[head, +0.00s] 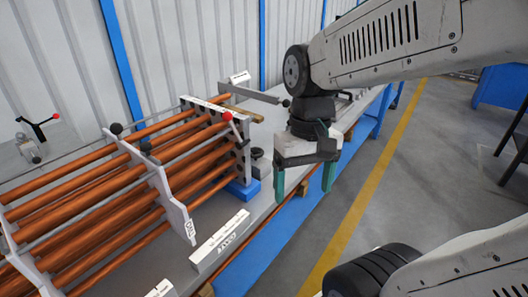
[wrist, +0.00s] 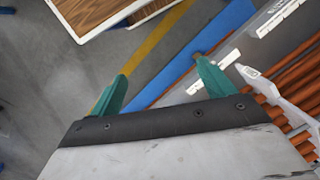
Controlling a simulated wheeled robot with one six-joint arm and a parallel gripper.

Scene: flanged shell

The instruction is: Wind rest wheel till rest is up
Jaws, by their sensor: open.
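My gripper (head: 303,193) is open and empty, its two green fingers pointing down beyond the bench's right edge. The fingers also show spread apart in the wrist view (wrist: 160,70), with nothing between them. A small dark round knob or wheel (head: 258,153) sits on the bench to the left of my gripper, apart from it; I cannot tell for sure that it is the rest wheel. A blue block (head: 245,190) lies low by the end plate of the copper tube bundle (head: 190,160). I cannot tell whether it is the rest, or its height.
Grey plates (head: 158,185) hold the tubes. A red-tipped lever (head: 228,117) stands at the end plate. White labelled blocks (head: 220,240) line the bench's front. A grey bar (head: 250,92) juts out behind.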

